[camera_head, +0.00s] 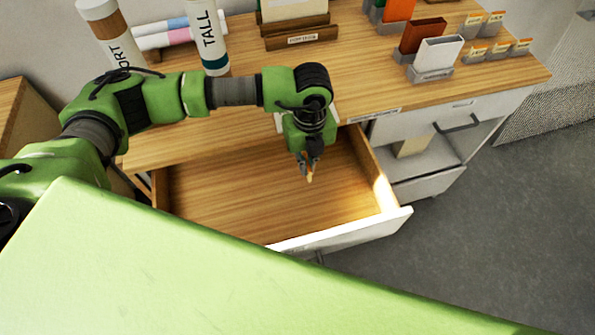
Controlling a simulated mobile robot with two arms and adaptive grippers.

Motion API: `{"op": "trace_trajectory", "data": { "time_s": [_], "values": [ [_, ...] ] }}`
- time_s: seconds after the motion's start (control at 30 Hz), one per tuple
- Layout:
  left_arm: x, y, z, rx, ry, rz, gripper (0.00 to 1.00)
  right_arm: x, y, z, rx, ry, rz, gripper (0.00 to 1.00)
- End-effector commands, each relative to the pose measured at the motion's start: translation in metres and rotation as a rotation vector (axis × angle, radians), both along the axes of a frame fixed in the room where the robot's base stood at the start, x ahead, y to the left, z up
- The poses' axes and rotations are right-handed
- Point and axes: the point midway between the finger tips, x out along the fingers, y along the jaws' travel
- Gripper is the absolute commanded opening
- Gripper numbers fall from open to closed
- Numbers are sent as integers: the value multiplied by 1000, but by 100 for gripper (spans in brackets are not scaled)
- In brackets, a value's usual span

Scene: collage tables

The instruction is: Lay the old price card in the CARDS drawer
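My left gripper (309,170) points down over the open drawer (230,205), near the drawer's back right part. A thin orange-tan piece shows between its fingertips, seen nearly edge-on; it looks like the price card (310,177). The fingers are close together on it. The drawer is pulled out, with a bare wooden floor and a white front. I see nothing lying in it, and its label is not visible. I cannot tell exactly how high the card is above the drawer floor. My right gripper is not in view.
The wooden tabletop (365,75) lies behind the drawer. On it stand tubes marked TALL (207,35) and one ending in ORT, a wooden rack (300,33), box holders (437,57) and several small price-card stands (474,52). A white cabinet (440,125) stands right of the drawer.

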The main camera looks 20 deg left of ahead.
Motion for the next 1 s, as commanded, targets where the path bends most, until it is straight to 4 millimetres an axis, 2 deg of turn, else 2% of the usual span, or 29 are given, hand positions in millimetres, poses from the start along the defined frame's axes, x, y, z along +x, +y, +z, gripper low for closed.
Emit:
{"op": "trace_trajectory", "data": {
  "time_s": [0.3,0.5,0.9,1.0],
  "values": [
    [-10,20,-25,2,1,0,0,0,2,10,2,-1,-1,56],
    [-10,19,-51,1,1,-1,0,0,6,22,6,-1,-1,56],
    [-9,19,-60,0,-1,-1,0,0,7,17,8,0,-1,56],
    [-9,19,-59,0,-1,-1,21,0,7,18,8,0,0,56]
  ]
}}
